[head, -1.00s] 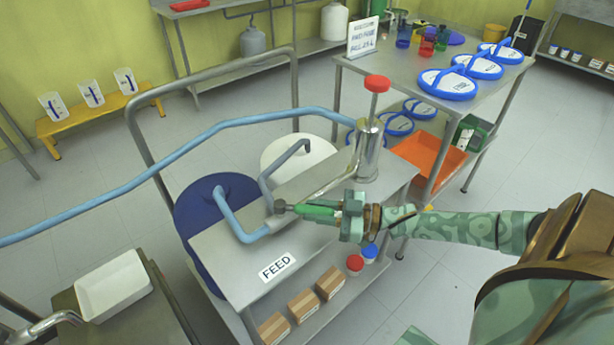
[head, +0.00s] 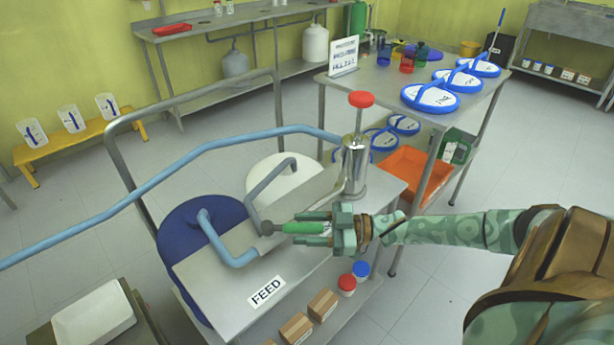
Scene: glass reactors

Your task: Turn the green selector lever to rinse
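The green selector lever (head: 302,227) sticks out to the right from a grey round knob (head: 267,228) on the valve, where the blue and grey pipes meet above the steel cart top. My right gripper (head: 316,228) reaches in from the right. Its two fingers stand apart, one on the far side and one on the near side of the green handle, with gaps showing beside it. The handle's right end lies between the fingers. A FEED label (head: 266,291) lies on the near part of the cart top. I see no rinse label that I can read. My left gripper is not in view.
A steel cylinder with a red knob (head: 361,99) stands just behind my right gripper. A light blue pipe (head: 150,189) crosses from the left. A blue round lid (head: 187,222) and a white one (head: 285,172) sit beside the cart top. A steel table (head: 385,83) stands behind.

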